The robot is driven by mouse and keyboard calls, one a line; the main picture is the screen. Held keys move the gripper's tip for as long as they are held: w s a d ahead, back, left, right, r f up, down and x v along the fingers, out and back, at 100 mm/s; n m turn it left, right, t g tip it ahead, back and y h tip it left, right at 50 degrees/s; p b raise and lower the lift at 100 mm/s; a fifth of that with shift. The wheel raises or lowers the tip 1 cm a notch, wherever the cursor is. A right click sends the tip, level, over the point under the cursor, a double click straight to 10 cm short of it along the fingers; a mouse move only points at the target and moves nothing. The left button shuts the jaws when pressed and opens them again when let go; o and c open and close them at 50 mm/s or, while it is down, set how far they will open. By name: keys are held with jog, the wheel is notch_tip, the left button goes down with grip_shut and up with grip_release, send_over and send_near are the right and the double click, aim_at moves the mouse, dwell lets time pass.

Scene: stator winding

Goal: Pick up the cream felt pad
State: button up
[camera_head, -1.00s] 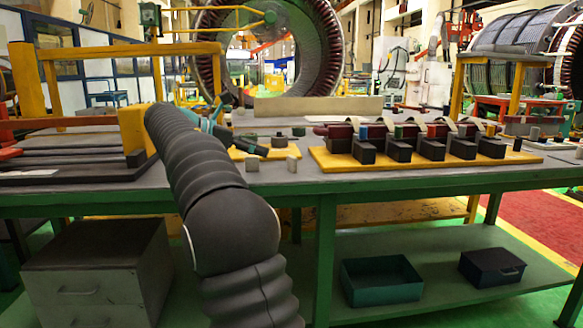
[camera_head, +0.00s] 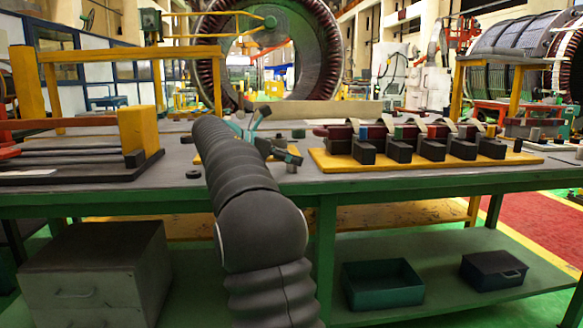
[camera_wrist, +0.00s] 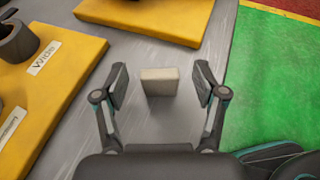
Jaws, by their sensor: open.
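The cream felt pad (camera_wrist: 159,82) is a small pale block on the grey table top in the wrist view. My gripper (camera_wrist: 160,68) is open, with one finger on each side of the pad and a gap on both sides. It looks empty. In the head view my gripper (camera_head: 284,154) is low over the front part of the bench, left of the yellow board with dark blocks. There the gripper largely hides the spot where the pad lies.
A yellow board (camera_wrist: 68,85) with a dark cup and a label lies left of the pad. Another yellow board (camera_wrist: 165,12) lies beyond it. The table edge and green floor (camera_wrist: 275,80) are at right. A yellow board with dark blocks (camera_head: 335,164) stands on the bench.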

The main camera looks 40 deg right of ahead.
jog(key=c, duration=0.9)
jog(key=shift+r, duration=0.2)
